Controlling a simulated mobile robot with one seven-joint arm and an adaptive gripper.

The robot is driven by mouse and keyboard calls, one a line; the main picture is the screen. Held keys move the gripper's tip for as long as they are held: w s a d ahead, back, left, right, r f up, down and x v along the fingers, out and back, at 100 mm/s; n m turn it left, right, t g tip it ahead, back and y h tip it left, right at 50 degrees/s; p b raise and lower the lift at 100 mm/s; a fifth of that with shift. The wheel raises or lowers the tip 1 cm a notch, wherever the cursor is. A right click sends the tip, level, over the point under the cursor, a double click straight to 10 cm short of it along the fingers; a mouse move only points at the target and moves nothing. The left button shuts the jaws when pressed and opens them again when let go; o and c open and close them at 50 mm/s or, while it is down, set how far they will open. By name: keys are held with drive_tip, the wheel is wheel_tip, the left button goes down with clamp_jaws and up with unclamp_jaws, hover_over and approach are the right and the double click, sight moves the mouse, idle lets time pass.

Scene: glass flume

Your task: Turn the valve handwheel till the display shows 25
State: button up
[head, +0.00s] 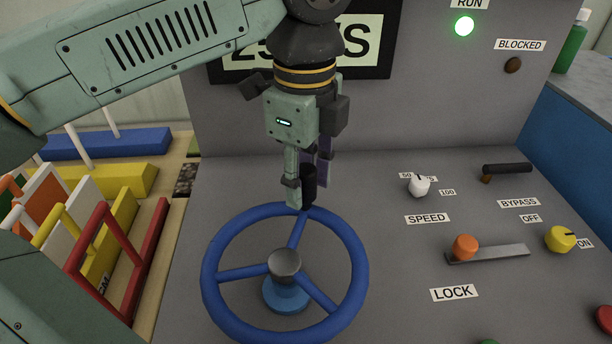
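The blue valve handwheel (359,245) has three spokes and a grey hub cap, and stands on the grey panel. A dark upright knob (310,188) rises from its far rim. My gripper (305,186) points down at this knob, with one finger at its left and a darker finger partly behind it at the right. The left fingertip appears to touch or nearly touch the knob; whether the fingers grip it is unclear. The display (240,66) on the back panel is partly covered by my arm; a 2, what looks like part of a 5, and a final S show.
Right of the wheel are a white SPEED knob (419,186), a black lever (507,169), an orange-knobbed LOCK slider (466,247) and a yellow BYPASS knob (560,239). The green RUN lamp (464,26) is lit; the BLOCKED lamp (513,65) is dark. Coloured handled blocks (115,180) stand at left.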

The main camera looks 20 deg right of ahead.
drive_tip(key=shift+o, duration=0.7)
wheel_tip(320, 180, up, 8)
drive_tip(key=shift+f, duration=0.25)
drive_tip(key=shift+s, duration=0.1)
